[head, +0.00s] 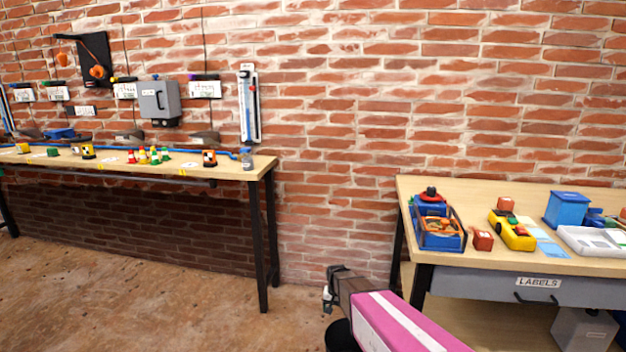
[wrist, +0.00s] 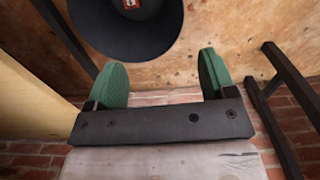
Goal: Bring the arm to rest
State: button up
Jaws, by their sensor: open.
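My gripper (head: 328,292) shows small at the lower middle of the head view, at the end of my arm with its pink, white-striped link. It hangs in front of the brick wall, in the gap between the two benches and below their tops. In the wrist view my gripper (wrist: 166,80) has its two green fingers well apart. Nothing is between them.
The left bench (head: 262,163) holds small blocks and cones. The right bench (head: 412,183) stands close to my arm, with a blue tote, a yellow item and a drawer labelled LABELS. A dark round shape (wrist: 95,30), perhaps a bin, lies beyond the fingers. Floor at left is clear.

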jog(key=s+d+r, duration=0.5)
jog(key=s+r, duration=0.3)
jog(key=s+d+r+n, duration=0.1)
jog(key=s+d+r, duration=0.4)
jog(key=s+r, duration=0.4)
jog(key=shift+s+r+n, duration=0.15)
jog(key=shift+r+n, duration=0.15)
